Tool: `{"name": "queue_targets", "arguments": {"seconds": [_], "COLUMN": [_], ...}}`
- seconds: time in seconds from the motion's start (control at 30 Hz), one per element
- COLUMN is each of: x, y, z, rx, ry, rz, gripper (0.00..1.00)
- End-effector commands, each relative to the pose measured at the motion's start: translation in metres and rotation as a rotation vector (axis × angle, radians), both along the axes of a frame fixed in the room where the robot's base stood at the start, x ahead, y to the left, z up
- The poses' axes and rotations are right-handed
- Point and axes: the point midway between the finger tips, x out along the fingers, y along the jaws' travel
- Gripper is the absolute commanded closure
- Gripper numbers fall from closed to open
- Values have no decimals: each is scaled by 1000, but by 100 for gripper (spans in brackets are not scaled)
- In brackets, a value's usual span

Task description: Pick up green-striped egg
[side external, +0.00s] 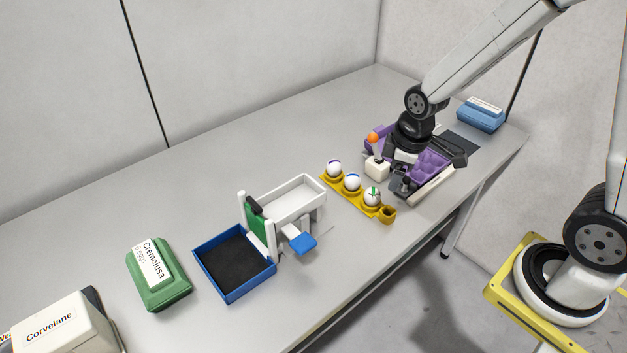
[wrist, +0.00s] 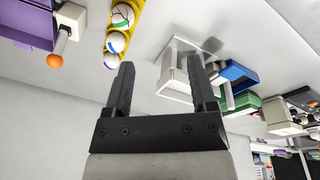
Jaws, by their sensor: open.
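The green-striped egg (side external: 372,196) is white with a green band and sits upright in a yellow holder (side external: 359,204), beside the empty end cup (side external: 388,214). In the wrist view, the green-striped egg (wrist: 122,15) shows near the top, left of my fingers. My gripper (wrist: 160,62) is open, with nothing between its two dark fingers. In the side view it is by the purple carton, to the right of the egg and apart from it. Its fingertips are hard to make out there.
A blue-banded egg (side external: 352,182) and a purple-banded egg (side external: 334,167) share the holder. Close by are a purple carton (side external: 431,164) and an orange ball (side external: 373,138) on a white-based stand. A white trough (side external: 297,197) and a blue-walled tray (side external: 235,295) stand left.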

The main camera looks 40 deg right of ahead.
Motion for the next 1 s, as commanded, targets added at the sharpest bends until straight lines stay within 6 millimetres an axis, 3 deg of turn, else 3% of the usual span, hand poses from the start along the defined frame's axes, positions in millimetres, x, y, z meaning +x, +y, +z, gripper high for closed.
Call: {"name": "queue_targets", "arguments": {"seconds": [0.5, 1.0], "x": [50, 83], "y": [-26, -50], "z": [-39, -82], "rx": [-79, -98], "ry": [87, 139], "rz": [668, 1244], "gripper": [27, 27]}}
